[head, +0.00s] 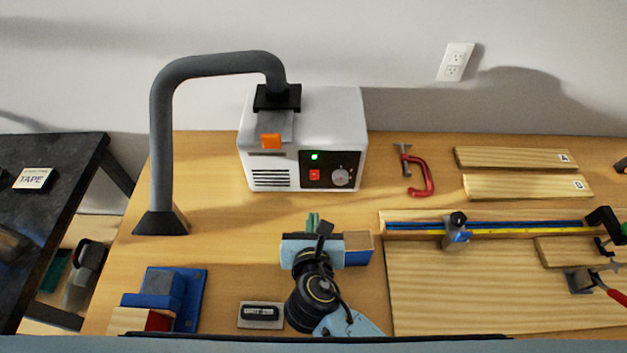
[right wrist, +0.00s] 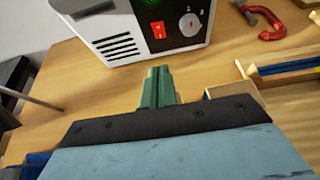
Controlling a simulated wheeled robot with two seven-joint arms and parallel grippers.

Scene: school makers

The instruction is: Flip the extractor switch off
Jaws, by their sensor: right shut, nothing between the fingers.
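The extractor (head: 345,110) is a white box against the back wall. Its dark front panel has a red switch (head: 314,175), a lit green lamp (head: 314,156) and a grey knob (head: 341,177). My right gripper (head: 312,218) is in front of the extractor, over the table, with its green fingers shut and empty, pointing toward the panel. In the right wrist view the fingers (right wrist: 158,72) are below the red switch (right wrist: 158,30), with a gap between them. The switch's exact tilt is too small to tell. My left gripper is not in view.
A grey hose (head: 162,140) arches from the extractor to the table's left. An orange-tabbed gate (head: 271,141) is on its front. A red clamp (head: 420,178), boards (head: 515,158) and a fence with a blue strip (head: 530,225) lie right. A blue block holder (head: 190,290) stands front left.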

